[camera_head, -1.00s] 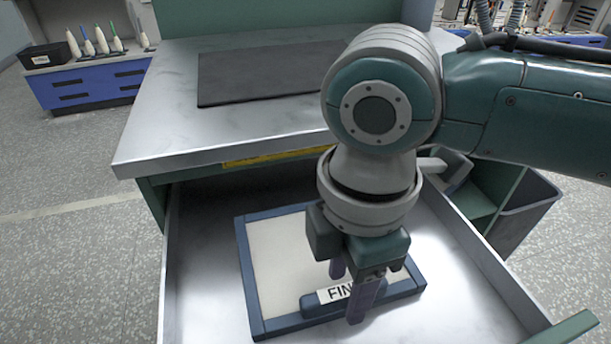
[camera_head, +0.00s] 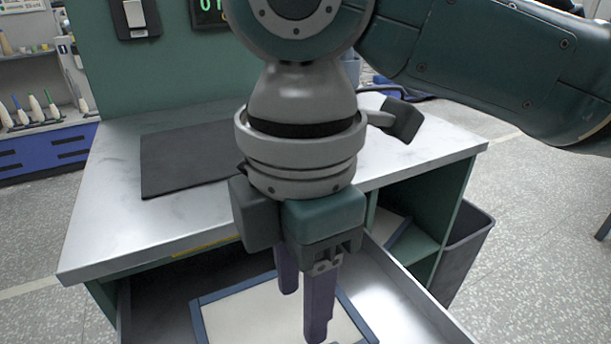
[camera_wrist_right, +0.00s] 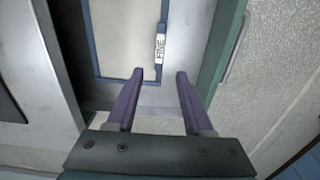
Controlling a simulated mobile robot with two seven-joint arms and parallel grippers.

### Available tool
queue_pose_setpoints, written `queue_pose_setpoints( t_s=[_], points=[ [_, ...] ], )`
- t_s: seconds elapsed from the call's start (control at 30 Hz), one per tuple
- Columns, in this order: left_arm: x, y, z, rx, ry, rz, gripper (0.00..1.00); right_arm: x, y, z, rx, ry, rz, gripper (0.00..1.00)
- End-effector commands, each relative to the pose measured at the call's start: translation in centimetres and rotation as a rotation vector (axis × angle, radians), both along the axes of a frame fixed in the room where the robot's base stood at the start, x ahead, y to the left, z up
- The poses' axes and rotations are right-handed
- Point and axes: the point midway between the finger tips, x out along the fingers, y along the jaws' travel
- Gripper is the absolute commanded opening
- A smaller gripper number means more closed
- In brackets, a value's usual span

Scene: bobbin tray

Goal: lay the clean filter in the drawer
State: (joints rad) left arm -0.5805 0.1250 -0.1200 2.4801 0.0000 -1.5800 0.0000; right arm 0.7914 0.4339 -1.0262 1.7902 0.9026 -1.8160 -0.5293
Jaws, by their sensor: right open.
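The clean filter (camera_head: 245,318), a cream panel in a blue frame, lies inside the open metal drawer (camera_head: 405,308). It looks flat on the drawer floor; its near part is cut off in the head view. The wrist view shows the filter (camera_wrist_right: 125,38) with its FINE label (camera_wrist_right: 160,47) beside the drawer's green front (camera_wrist_right: 224,50). My right gripper (camera_head: 301,316) is open and empty above the filter, its two purple fingers (camera_wrist_right: 160,74) apart with nothing between them. My left gripper is not in view.
The metal worktop (camera_head: 110,215) with a dark mat (camera_head: 185,160) stands behind the drawer. A blue-edged panel (camera_head: 398,230) shows in the open compartment under it. A grey bin (camera_head: 462,255) stands at the right.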

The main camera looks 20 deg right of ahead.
Motion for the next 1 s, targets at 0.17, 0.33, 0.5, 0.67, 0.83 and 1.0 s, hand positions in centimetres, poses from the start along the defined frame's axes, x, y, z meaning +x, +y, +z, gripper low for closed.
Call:
queue_pose_setpoints(
  t_s=[0.17, 0.33, 0.5, 0.67, 0.83, 1.0],
  points=[
    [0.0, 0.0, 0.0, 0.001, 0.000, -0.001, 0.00, -2.4, 3.1, -1.5, 0.138, -0.012, -0.105, 0.52],
    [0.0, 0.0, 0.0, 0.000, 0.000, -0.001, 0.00, -5.0, 5.0, -2.5, 0.336, -0.048, -0.443, 0.52],
    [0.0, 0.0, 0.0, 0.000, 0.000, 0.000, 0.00, -7.2, 1.3, -3.7, 0.396, -0.097, -0.901, 0.52],
    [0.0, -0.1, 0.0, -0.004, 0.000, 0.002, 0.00, -10.1, -4.5, -4.7, 0.321, -0.169, -1.242, 0.52],
    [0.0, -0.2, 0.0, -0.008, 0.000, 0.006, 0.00, -12.2, -8.2, -4.9, 0.249, -0.225, -1.400, 0.52],
    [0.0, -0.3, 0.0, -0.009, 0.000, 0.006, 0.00, -12.5, -8.8, -4.9, 0.236, -0.236, -1.421, 0.52]
  ],
)
